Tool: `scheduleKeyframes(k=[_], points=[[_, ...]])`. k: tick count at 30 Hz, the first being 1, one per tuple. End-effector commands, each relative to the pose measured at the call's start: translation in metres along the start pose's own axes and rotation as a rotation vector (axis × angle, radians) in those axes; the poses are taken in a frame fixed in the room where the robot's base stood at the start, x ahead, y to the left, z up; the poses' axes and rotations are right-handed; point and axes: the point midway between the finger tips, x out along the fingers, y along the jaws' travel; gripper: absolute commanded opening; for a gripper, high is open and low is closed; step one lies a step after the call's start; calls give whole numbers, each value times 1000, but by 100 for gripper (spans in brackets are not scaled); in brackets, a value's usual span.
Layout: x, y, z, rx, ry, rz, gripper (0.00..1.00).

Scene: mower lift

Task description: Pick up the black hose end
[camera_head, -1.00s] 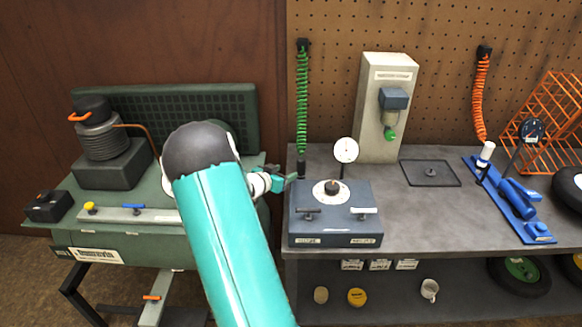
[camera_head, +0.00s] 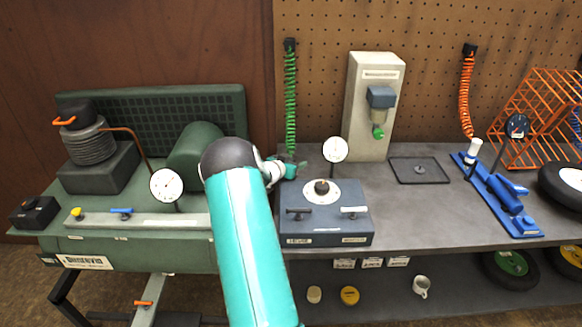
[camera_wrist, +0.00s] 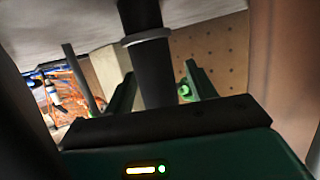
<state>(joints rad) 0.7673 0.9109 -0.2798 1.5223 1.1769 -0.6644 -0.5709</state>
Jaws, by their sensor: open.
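The green coiled hose (camera_head: 290,100) hangs from the pegboard at the back of the grey bench. Its lower end is hidden by my gripper in the head view. In the wrist view a black cylinder with a grey ring, seemingly the black hose end (camera_wrist: 152,68), runs down between my fingers. My gripper (camera_head: 291,166) is at the bottom of the green coil, behind the blue-grey box. In the wrist view my gripper (camera_wrist: 160,82) is open, with a finger on either side of the black cylinder. I cannot tell whether they touch it.
The blue-grey box (camera_head: 325,226) with a dial gauge (camera_head: 335,149) stands just right of my gripper. A beige post (camera_head: 368,110) stands behind. The green compressor bench (camera_head: 140,256) is to the left. A black tray (camera_head: 420,171) and bare bench top lie further right.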

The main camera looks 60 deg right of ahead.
Motion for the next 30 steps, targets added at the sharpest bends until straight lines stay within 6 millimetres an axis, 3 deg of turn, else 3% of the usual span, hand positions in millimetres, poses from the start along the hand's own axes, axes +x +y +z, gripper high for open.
scheduleKeyframes(k=[5,13,14,23,30], points=[[0,0,0,0,0,-1,56],[0,0,0,0,0,0,7],[0,0,0,0,0,0,4],[0,0,-3,1,2,-1,4],[-7,0,-24,3,3,-1,4]])
